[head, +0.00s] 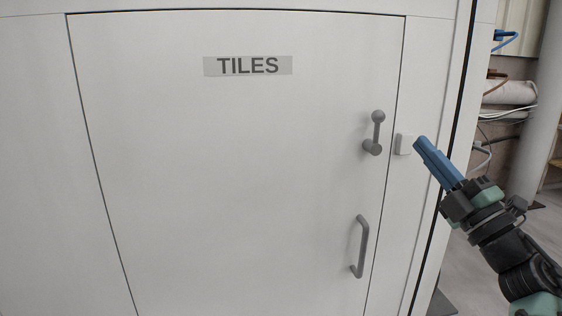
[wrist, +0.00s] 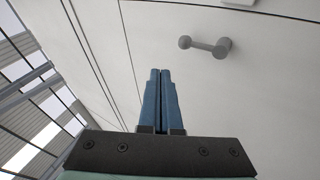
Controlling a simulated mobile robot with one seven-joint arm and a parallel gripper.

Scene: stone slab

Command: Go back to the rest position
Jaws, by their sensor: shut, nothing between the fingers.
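My gripper (head: 417,142) is at the right of the head view, its blue fingers pointing up and left, close together and empty. In the wrist view the shut blue fingers (wrist: 160,72) point up the picture, toward the white panel. A white door (head: 240,170) labelled TILES fills most of the head view and looks closed. Its grey lever handle (head: 376,133) is left of my gripper; the lever also shows in the wrist view (wrist: 205,46), to the right of the fingers and apart from them. A grey pull handle (head: 360,247) sits below the lever.
A small white block (head: 404,144) is on the frame right of the lever, near my fingertips. The cabinet's dark right edge (head: 447,165) runs behind my gripper. Pipes and cables (head: 510,93) are beyond it, above grey floor at the right.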

